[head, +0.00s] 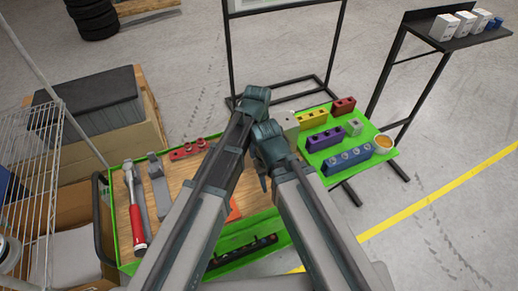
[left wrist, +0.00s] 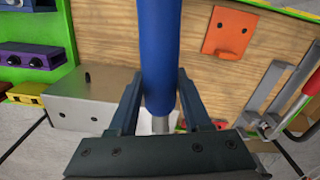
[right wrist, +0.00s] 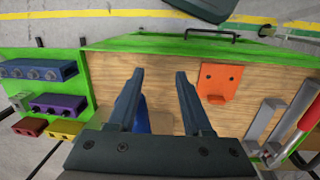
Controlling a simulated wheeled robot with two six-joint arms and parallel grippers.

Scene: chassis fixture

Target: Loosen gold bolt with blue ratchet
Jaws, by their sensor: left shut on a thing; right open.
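The blue ratchet's blue handle (left wrist: 160,45) runs down between the fingers of my left gripper (left wrist: 160,78), which is shut on it. A short silver part shows below the blue. In the head view my left gripper (head: 255,97) is over the far side of the wooden-topped bench, and the ratchet is hidden. My right gripper (head: 267,132) is just nearer and to its right. In the right wrist view my right gripper (right wrist: 160,75) is open; a blue piece (right wrist: 142,118), likely the ratchet, shows partly behind its left finger. I cannot make out the gold bolt.
A grey metal block (left wrist: 85,102) with a dark peg stands on the bench. An orange bracket (right wrist: 220,82) and a red-handled tool (head: 137,220) are on the wood. Purple (head: 325,138), blue (head: 347,158), yellow and red holders sit on the green right section.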

